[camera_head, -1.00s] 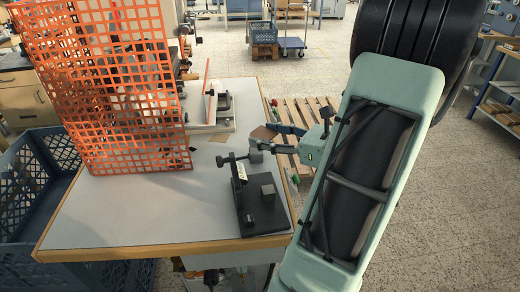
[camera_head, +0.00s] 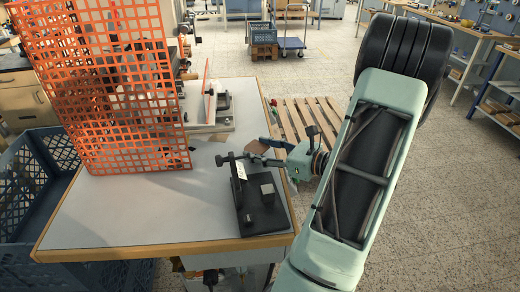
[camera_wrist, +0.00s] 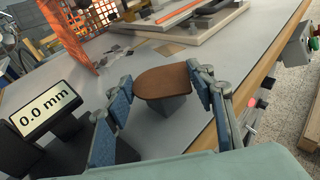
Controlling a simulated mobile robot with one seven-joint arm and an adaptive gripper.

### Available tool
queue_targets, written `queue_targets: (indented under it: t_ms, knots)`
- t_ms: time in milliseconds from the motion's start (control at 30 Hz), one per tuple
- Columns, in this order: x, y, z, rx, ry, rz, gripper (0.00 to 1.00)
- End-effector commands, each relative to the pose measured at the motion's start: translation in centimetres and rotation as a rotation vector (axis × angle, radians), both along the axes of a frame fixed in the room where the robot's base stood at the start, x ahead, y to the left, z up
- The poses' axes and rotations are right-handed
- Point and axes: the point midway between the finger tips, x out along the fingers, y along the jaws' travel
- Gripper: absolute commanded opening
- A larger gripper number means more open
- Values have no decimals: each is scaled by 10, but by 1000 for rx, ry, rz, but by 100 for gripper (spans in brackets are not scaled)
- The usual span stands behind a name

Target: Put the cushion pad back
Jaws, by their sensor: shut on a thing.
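A brown pad with a rounded end (camera_wrist: 166,80) and a grey block under it is between my fingers in the wrist view. I take it for the cushion pad. My gripper (camera_wrist: 163,98) is shut on it, with one blue finger on each side. In the head view the brown pad (camera_head: 257,147) shows small above the table, just behind the gauge; my gripper (camera_head: 262,152) partly hides it. The grey block under it is mostly hidden there. The pad appears clear of the table (camera_head: 120,215), but its height is hard to judge.
A black thickness gauge (camera_head: 250,217) with a grey cube (camera_head: 267,195) stands close by; its display (camera_wrist: 48,105) reads 0.0 mm. An orange mesh guard (camera_head: 100,85) stands left. The table's front left is clear.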

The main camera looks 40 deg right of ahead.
Motion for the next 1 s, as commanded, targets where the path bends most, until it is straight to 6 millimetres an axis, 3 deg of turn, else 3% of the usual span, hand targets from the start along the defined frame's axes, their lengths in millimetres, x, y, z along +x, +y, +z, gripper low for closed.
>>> queue_targets:
  t_ms: [100, 133, 267, 633, 767, 1000]
  knots:
    - [0, 0, -5, 1, 0, 0, 40]
    - [0, 0, -3, 0, 0, 0, 53]
    - [0, 0, -3, 1, 0, 0, 67]
    - [0, 0, 3, 0, 0, 0, 67]
    - [-19, -7, 3, -2, 0, -4, 67]
    - [-68, -24, 14, -2, 0, -5, 67]
